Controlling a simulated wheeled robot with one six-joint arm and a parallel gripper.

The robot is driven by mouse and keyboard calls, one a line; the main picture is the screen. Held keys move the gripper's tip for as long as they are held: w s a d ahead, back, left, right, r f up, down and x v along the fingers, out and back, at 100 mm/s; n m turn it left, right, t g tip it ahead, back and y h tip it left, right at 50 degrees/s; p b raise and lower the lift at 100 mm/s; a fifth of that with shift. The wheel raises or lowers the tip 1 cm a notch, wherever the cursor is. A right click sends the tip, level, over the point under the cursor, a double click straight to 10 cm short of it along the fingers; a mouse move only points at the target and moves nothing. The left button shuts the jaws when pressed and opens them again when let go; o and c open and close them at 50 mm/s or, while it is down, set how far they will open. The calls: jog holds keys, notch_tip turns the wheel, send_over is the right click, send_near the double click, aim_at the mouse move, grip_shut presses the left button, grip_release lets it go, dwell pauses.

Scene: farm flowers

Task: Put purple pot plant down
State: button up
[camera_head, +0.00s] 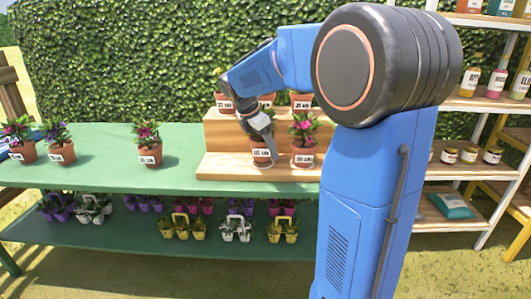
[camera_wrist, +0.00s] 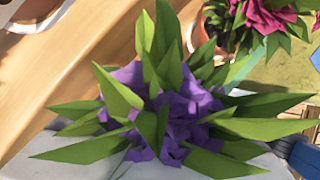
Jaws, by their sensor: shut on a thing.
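The purple pot plant (camera_wrist: 165,125) fills the middle of the wrist view, with purple petals and long green leaves. Its terracotta pot (camera_head: 263,158) with a white label shows in the head view at the lower step of the wooden stand (camera_head: 222,168). My gripper (camera_head: 264,147) is shut on this plant and hides most of its flowers in the head view. The plant looks upright. I cannot tell whether the pot's base touches the step.
A pink-flowered pot (camera_head: 303,155) stands close on the right on the same step. Several pots sit on the upper step behind. The lower step's left part is clear. Another potted plant (camera_head: 149,155) stands on the green table (camera_head: 105,170).

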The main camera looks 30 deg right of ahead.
jog(key=shift+f, duration=0.9)
jog(key=shift+f, duration=0.1)
jog(key=o, duration=1.1)
jog(key=v, duration=1.2)
jog(key=s+a+f+m+t+y, duration=0.1)
jog(key=s+a+f+m, duration=0.2)
jog(key=s, duration=0.7)
jog(key=s+a+f+m+t+y, duration=0.2)
jog(key=s+a+f+m, duration=0.2)
jog(key=s+f+m, duration=0.3)
jog(key=s+a+f+m+t+y, duration=0.1)
jog(key=s+a+f+m, duration=0.3)
jog(key=s+m, duration=0.4)
jog(key=shift+s+a+f+t, duration=0.1)
jog(key=shift+s+f, duration=0.2)
jog(key=shift+s, duration=0.55)
jog(key=shift+s+f+t, duration=0.1)
jog(key=shift+s+f, duration=0.2)
jog(key=shift+s, duration=0.55)
jog(key=shift+s+a+f+t, duration=0.1)
jog(key=shift+s+f, duration=0.2)
jog(key=shift+s, duration=0.55)
